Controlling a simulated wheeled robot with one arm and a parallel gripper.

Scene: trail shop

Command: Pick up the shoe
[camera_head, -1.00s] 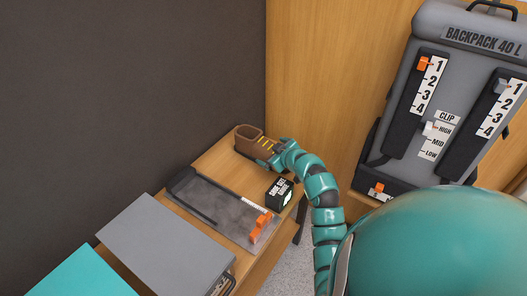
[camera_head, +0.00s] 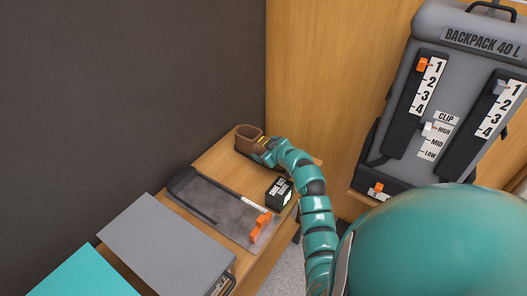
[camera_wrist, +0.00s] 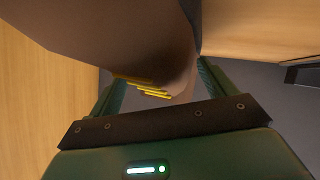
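The brown shoe (camera_head: 246,140) with yellow laces stands at the far end of the wooden bench, near the corner of the walls. My gripper (camera_head: 262,148) is at its right side, over the lace area, and hides part of it. In the wrist view the shoe (camera_wrist: 150,50) fills the upper middle, with its yellow laces showing. My gripper (camera_wrist: 160,85) has its two fingers wide apart, one on each side of the shoe's front part. A gap shows beside the left finger; contact at the right finger is unclear.
A black box (camera_head: 279,192) stands on the bench (camera_head: 213,160) close to my arm. A grey measuring device (camera_head: 222,212) with an orange slider lies left of it. A grey box (camera_head: 165,245) is nearer. A large backpack panel (camera_head: 450,100) stands at right.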

